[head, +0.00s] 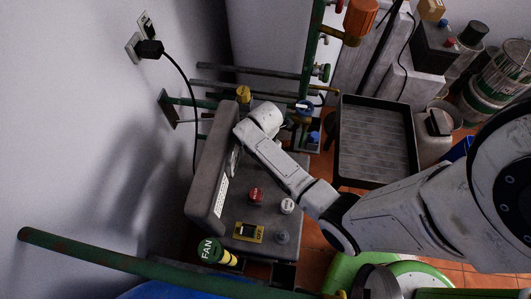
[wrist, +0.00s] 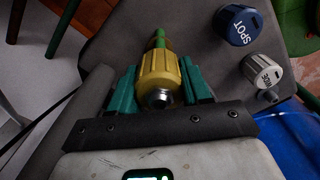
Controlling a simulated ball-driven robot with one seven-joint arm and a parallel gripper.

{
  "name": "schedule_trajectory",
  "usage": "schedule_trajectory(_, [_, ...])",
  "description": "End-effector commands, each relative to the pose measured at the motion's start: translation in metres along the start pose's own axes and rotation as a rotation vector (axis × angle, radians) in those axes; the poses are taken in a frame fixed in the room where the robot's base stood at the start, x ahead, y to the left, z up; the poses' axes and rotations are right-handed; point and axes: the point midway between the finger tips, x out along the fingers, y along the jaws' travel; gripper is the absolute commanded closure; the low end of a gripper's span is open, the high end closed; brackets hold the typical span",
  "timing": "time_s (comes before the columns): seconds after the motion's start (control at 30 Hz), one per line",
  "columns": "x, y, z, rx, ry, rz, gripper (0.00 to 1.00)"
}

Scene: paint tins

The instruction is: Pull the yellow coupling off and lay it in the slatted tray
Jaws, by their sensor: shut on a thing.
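The yellow coupling (wrist: 159,78) is a ribbed yellow collar with a round metal end facing the wrist camera. A green stem shows behind it; whether the two are still joined I cannot tell. My gripper (wrist: 158,84) is shut on the coupling, one teal finger on each side. In the head view my white wrist hides the fingers, and a small yellow piece (head: 243,93) shows just past it; I cannot tell if this is the coupling. The slatted tray (head: 378,145) is dark, rectangular and empty, right of my forearm.
In the wrist view a blue SPOT knob (wrist: 236,24) and a grey knob (wrist: 266,70) stand close right of the coupling. A grey unit (head: 245,210) with several knobs lies below my arm. Green pipes (head: 250,70) run behind. White blocks and tins stand beyond the tray.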

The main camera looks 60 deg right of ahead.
Motion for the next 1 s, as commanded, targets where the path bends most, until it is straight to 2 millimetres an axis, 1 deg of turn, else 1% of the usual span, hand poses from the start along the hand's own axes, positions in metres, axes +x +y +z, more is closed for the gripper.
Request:
schedule_trajectory(0.03, [-0.007, 0.0, 0.0, 0.0, 0.0, 0.001, 0.89])
schedule_trajectory(0.1, [-0.012, 0.0, 0.0, 0.0, 0.0, 0.0, 0.89])
schedule_trajectory(0.5, [-0.037, 0.0, 0.0, -0.001, 0.0, 0.0, 0.89])
schedule_trajectory(1.0, [-0.036, 0.0, 0.0, 0.0, 0.0, 0.0, 0.89])
